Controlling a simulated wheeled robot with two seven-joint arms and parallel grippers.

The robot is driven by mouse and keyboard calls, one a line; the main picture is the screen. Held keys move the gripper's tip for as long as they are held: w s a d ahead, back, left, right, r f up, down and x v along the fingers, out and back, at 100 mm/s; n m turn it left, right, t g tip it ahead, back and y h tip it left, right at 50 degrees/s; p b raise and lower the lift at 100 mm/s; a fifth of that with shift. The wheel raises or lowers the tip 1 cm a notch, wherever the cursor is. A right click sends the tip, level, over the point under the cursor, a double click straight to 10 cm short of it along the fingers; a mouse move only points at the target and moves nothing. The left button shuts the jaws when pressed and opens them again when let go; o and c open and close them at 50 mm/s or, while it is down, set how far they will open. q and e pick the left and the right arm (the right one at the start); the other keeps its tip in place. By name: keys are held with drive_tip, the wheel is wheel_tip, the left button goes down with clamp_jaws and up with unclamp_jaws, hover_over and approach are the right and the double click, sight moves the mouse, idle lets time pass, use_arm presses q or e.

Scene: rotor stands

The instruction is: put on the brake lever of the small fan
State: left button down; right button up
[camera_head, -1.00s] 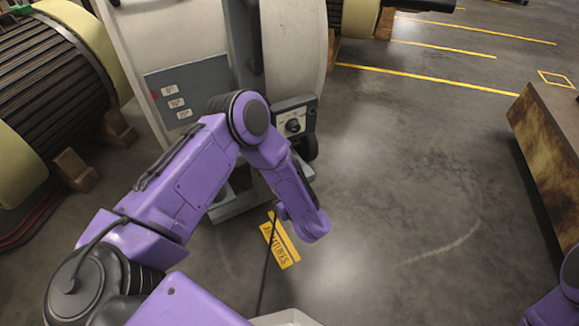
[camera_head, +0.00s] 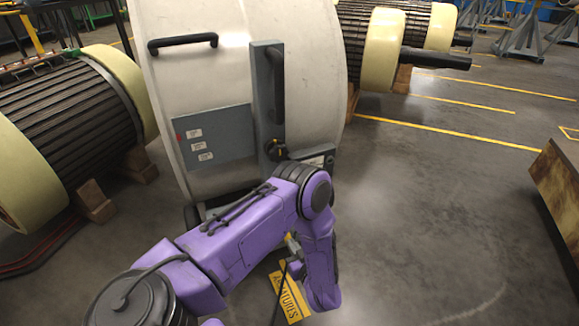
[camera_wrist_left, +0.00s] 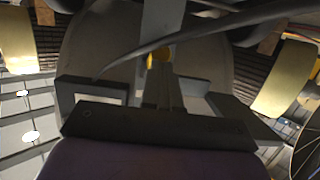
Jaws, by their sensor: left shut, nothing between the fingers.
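The fan is a big white drum (camera_head: 210,90) standing in the middle of the head view. It has a black handle, a grey labelled panel (camera_head: 213,139) and an upright grey bar (camera_head: 264,95). A dark knob-like part with some yellow (camera_head: 275,151) sits low on the bar. I cannot tell for sure which part is the brake lever. My left arm covers the fan's lower front. My left gripper (camera_head: 293,243) is mostly hidden by its forearm. In the left wrist view its fingers (camera_wrist_left: 163,92) are shut and empty, with a small yellow part (camera_wrist_left: 158,57) beyond them.
A ribbed rotor with cream ends (camera_head: 70,125) rests on wooden blocks at left. Another rotor (camera_head: 385,50) stands behind at right. A yellow floor plate (camera_head: 290,298) lies below my forearm. The floor between is open.

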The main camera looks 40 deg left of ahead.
use_arm(q)
drive_tip(key=s+d+r+p, duration=0.4)
drive_tip(key=d+r+p, duration=0.2)
drive_tip(key=d, duration=0.4)
drive_tip(key=shift+s+d+r, duration=0.15)
drive_tip(key=shift+d+r, duration=0.05)
drive_tip(key=shift+d, duration=0.15)
